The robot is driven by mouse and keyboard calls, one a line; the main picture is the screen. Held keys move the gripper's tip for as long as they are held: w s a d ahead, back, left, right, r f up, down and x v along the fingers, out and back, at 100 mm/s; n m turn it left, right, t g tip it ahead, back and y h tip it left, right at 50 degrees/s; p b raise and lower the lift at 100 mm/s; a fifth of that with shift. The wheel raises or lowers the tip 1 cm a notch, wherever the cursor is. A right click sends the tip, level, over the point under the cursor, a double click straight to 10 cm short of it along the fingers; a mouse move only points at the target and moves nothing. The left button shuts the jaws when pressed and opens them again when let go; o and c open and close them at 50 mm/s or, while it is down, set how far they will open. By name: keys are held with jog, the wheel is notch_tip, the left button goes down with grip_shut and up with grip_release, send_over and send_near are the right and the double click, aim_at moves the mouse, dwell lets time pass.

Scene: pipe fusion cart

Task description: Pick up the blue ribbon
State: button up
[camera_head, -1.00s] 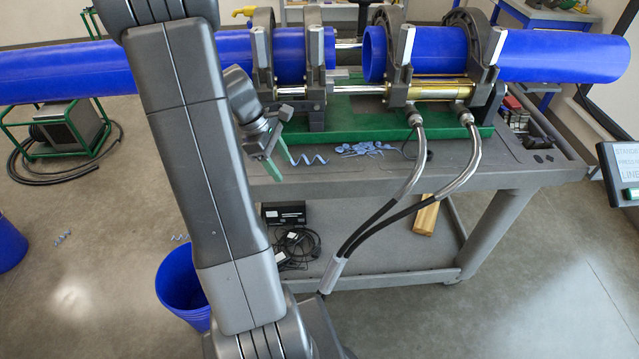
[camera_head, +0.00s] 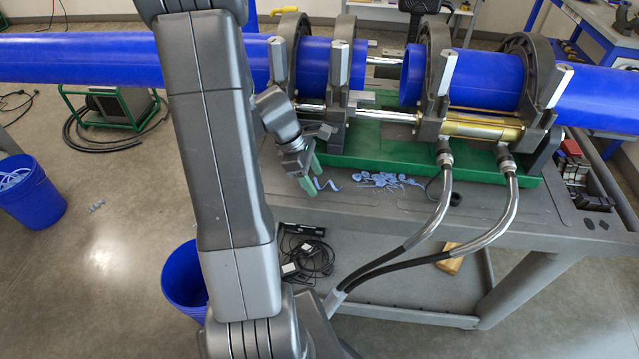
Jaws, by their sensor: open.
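The blue ribbon (camera_head: 328,185) is a pale blue, wavy curl on the grey cart top, near its front edge and left of a pile of blue shavings. My gripper (camera_head: 310,177), with green fingertips, points down at the ribbon's left end. The fingers are open with nothing seen held between them. The right finger overlaps the ribbon's left end in the picture and may hide part of it. I cannot tell whether they touch.
The pile of blue shavings (camera_head: 388,180) lies just right of the ribbon. The green tray (camera_head: 400,153) of the pipe clamp machine stands behind. Hoses (camera_head: 446,200) curve down at the right. A blue bucket (camera_head: 182,282) stands below, and another bucket (camera_head: 38,200) is at the far left.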

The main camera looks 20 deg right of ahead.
jog(key=c, duration=1)
jog(key=shift+r, duration=0.15)
jog(key=shift+c, duration=0.2)
